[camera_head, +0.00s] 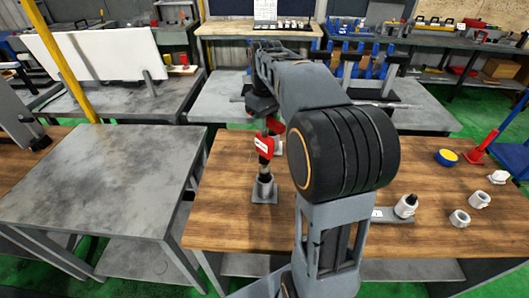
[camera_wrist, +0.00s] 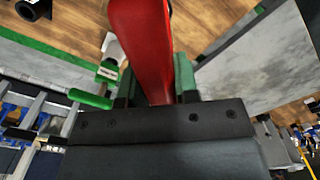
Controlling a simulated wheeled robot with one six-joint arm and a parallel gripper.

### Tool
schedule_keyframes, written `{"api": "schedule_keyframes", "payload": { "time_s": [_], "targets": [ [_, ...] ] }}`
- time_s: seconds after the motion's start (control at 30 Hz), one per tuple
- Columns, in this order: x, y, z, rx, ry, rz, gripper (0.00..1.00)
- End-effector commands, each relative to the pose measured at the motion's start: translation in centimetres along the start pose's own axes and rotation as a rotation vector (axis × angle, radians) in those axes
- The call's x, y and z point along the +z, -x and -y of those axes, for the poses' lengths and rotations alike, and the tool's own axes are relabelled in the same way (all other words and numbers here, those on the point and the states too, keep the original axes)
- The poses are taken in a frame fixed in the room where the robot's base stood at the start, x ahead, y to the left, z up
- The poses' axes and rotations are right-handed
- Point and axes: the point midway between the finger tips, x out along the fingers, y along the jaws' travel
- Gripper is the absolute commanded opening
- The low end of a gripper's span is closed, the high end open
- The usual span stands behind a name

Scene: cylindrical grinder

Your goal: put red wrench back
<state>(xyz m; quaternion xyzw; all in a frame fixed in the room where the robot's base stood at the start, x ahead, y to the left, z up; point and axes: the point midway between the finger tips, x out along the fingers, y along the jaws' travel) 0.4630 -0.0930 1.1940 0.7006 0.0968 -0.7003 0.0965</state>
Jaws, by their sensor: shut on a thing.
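A red tool (camera_head: 264,146) with a white label, which I take for the red wrench, is upright over the wooden bench left of my arm. Its grey lower end is just above or in a small grey block (camera_head: 264,190); I cannot tell whether they touch. In the wrist view the red wrench (camera_wrist: 146,45) rises large and close from between my fingers. My gripper (camera_wrist: 156,88) is shut on it. The fingertips are partly hidden behind the wrench, and in the head view my arm hides part of the grip.
The wooden bench (camera_head: 228,222) is mostly clear near the block. White rings (camera_head: 460,218), a yellow-and-blue round part (camera_head: 447,157) and a red stand (camera_head: 478,155) are at right. A bare grey table (camera_head: 90,185) adjoins at left. A green tool (camera_wrist: 90,98) shows in the wrist view.

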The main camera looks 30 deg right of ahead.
Motion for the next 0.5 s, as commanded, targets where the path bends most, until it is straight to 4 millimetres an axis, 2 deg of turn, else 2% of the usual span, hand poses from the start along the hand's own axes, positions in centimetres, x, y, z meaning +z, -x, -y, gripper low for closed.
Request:
{"api": "schedule_keyframes", "payload": {
  "time_s": [0.1, 0.2, 0.5],
  "targets": [
    [0.1, -2.5, 0.0, -0.001, 0.0, 0.002, 0.0],
    [0.1, -4.0, 0.0, 0.0, -0.001, 0.0, 0.0],
    [0.1, -6.1, -0.1, 0.0, -0.003, -0.001, 0.0]
  ]
}}
